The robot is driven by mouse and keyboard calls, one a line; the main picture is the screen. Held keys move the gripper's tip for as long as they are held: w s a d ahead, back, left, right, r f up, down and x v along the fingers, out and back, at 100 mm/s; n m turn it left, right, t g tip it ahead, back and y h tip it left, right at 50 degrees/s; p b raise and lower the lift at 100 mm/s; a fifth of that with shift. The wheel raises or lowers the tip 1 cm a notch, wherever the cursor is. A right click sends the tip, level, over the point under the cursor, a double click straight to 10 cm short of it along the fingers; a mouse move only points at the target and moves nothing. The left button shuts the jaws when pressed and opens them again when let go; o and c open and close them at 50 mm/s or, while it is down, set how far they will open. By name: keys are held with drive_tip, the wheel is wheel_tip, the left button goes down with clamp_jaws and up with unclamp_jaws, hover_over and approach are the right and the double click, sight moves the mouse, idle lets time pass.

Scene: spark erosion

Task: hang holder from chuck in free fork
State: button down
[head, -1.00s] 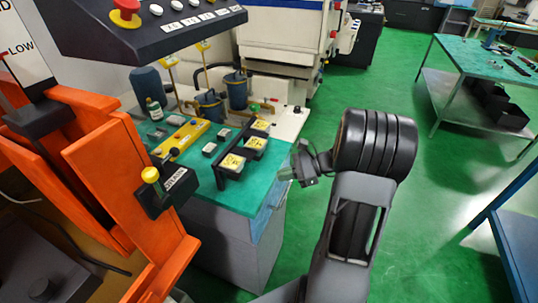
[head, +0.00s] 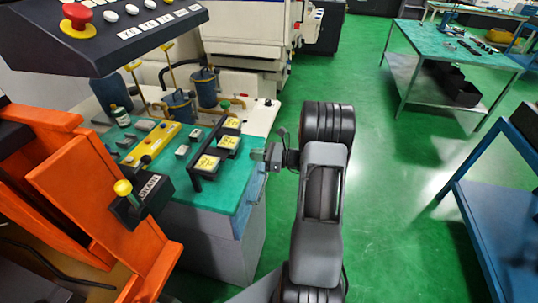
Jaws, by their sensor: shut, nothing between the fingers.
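My gripper (head: 269,156) is at the end of my arm, small and partly seen side-on, at the right edge of the green-topped bench. It is shut with nothing in it. A black rack (head: 196,184) stands on the bench to its left. Several holders with yellow tops are at the rack, a near one (head: 207,163), a middle one (head: 229,142) and a far one (head: 233,123). My gripper is apart from them. I cannot make out which fork is free. No chuck with a holder in it can be made out in this view.
A yellow strip (head: 154,146) and small grey blocks lie on the bench (head: 190,215). Blue pots (head: 178,106) stand behind.

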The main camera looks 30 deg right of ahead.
sight(230, 149)
drive_tip(key=shift+p+x, duration=0.4)
drive_tip(key=shift+x, duration=1.8)
